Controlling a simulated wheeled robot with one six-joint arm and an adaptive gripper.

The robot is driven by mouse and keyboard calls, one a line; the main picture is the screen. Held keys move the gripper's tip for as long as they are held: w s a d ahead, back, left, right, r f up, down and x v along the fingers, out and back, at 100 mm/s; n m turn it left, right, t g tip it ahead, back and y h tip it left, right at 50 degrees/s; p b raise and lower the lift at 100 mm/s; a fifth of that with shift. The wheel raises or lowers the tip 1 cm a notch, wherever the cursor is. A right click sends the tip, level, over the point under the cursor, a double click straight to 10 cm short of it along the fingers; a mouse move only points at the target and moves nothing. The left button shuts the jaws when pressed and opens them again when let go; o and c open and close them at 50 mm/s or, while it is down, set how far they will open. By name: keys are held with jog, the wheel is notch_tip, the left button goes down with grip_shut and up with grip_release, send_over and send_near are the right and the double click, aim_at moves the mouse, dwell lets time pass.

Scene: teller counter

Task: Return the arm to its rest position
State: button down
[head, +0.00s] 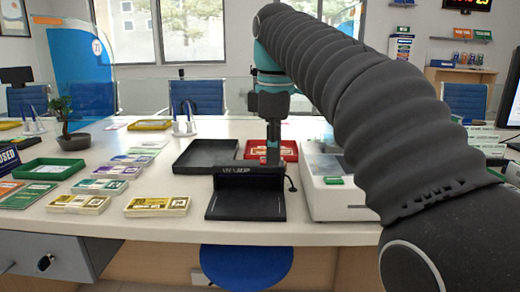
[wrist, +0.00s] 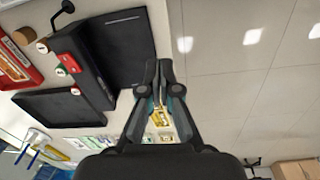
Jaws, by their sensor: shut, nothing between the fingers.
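My arm (head: 380,110) reaches in from the right of the head view, bends over at the top and hangs its gripper (head: 272,160) downward. The gripper appears in front of the black and red trays and above the black device. In the wrist view the two fingertips (wrist: 158,66) meet, with nothing held between them. A banknote bundle (wrist: 160,118) shows far below, through the gap between the finger links. The wrist view shows the counter on the left and tiled floor on the right, so the gripper is near the counter's front edge.
A black device (head: 245,205) stands at the counter's front. Behind it are a black tray (head: 195,158) and a red tray (head: 291,149) with notes. A white machine (head: 340,203) stands to the right. Several banknote bundles (head: 158,206) and a green tray (head: 50,161) lie left.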

jog(key=s+d+f+m+t, duration=0.2)
jog(key=s+d+f+m, duration=0.4)
jog(key=f, duration=0.6)
jog(key=s+d+f+m+t, duration=0.3)
jog(key=s+d+f+m, duration=0.4)
jog(key=s+f+m, duration=0.3)
jog(key=s+f, duration=0.2)
jog(key=s, duration=0.1)
jog(key=shift+s, duration=0.3)
